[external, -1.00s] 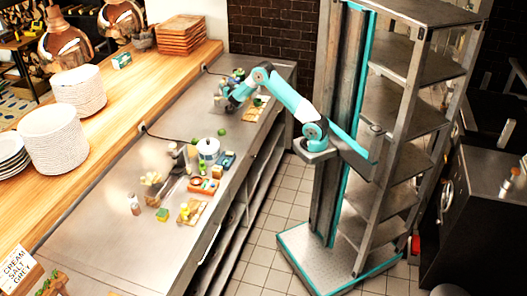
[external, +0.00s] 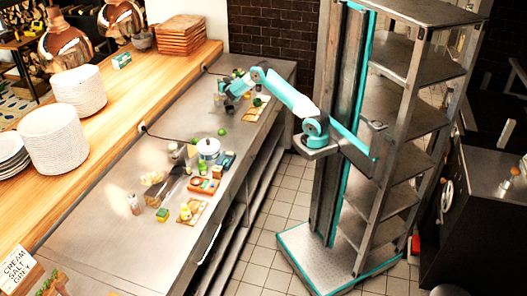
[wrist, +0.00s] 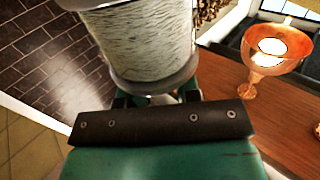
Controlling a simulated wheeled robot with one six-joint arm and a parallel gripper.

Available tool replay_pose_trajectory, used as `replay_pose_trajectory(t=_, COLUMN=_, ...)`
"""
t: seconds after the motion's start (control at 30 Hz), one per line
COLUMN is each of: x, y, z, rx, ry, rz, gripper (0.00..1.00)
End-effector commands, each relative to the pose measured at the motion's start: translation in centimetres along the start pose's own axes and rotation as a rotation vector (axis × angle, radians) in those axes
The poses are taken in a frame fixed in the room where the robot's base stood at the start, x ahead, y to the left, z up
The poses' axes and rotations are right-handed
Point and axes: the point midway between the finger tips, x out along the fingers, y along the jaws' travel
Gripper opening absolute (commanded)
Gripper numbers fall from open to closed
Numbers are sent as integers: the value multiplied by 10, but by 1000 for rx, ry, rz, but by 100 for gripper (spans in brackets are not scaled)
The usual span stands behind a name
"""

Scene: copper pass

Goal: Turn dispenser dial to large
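My gripper (external: 225,94) is at the far end of the steel counter, low among small items there. In the wrist view, a pale, streaked cylinder with metal rims (wrist: 145,45) fills the top centre, very close to my gripper (wrist: 156,97). Its dark finger bases stand apart, but the cylinder hides the fingertips. I cannot tell whether they touch anything. I cannot make out a dial or its markings, nor whether this cylinder is part of the dispenser.
The steel counter (external: 108,212) has a cluster with a white pot (external: 208,150), orange tray (external: 203,186) and boards. A wooden shelf with plate stacks (external: 55,140) runs along the left. A copper lamp (wrist: 270,50) shows in the wrist view. A brick wall (external: 270,35) closes the far end.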

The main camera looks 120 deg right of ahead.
Motion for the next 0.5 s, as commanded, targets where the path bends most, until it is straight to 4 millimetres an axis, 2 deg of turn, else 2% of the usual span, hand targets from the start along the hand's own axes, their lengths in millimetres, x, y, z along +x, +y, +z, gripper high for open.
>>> replay_pose_trajectory(t=0.27, x=1, y=-2, z=8, rx=-3, ry=5, rz=71, gripper=7)
replay_pose_trajectory(t=0.5, x=1, y=-2, z=8, rx=1, ry=7, rz=231, gripper=7)
